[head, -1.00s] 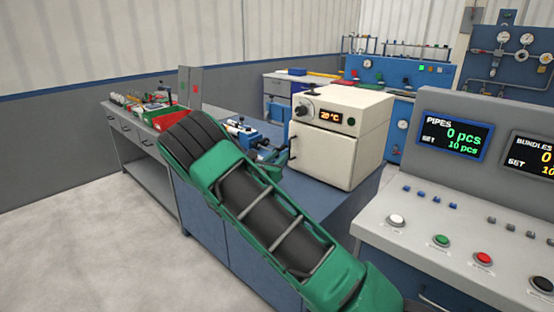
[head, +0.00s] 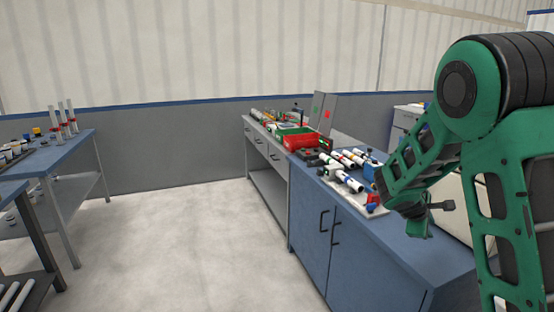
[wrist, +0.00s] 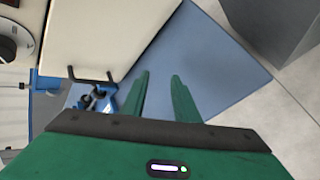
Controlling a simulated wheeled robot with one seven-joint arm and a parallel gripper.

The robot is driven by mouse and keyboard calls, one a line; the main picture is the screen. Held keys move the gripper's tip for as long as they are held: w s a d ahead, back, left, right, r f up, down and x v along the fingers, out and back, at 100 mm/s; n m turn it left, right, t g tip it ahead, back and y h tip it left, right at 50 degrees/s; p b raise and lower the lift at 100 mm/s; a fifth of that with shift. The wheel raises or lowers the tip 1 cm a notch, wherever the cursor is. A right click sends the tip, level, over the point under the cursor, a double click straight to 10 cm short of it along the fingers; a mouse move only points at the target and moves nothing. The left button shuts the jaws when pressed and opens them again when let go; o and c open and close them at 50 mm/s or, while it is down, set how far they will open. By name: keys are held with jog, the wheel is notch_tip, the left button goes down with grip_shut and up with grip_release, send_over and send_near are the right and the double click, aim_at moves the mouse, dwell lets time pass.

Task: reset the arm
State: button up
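My green arm (head: 505,150) stands bent at the right of the head view, with an upright link and another link sloping down to the left. In the wrist view my gripper (wrist: 161,75) shows two green fingers, apart and with nothing between them. They point over a blue bench top (wrist: 205,65). The fingertips are not clear in the head view.
A cream oven (wrist: 100,35) stands close at the upper left of the wrist view, beside a blue device (wrist: 92,100). White pipes (head: 345,180) lie on the blue cabinet (head: 370,255). Red bin (head: 302,141) is behind. Open floor (head: 190,225) lies left.

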jog(key=s+a+r+m+y, duration=0.45)
jog(key=s+a, duration=0.45)
jog(key=s, duration=0.3)
jog(key=s+a+r+m+y, duration=0.3)
jog(key=s+a+m, duration=0.4)
jog(key=s, duration=0.4)
jog(key=s+d+f+m+g, duration=0.1)
jog(key=s+d+m+g, duration=0.1)
jog(key=s+d, duration=0.3)
jog(key=s+d+f+m+g, duration=0.1)
jog(key=s+d+m+g, duration=0.2)
jog(key=s, duration=1)
jog(key=shift+d+m+y, duration=0.35)
jog(key=shift+d+m, duration=0.1)
jog(key=shift+d, duration=0.4)
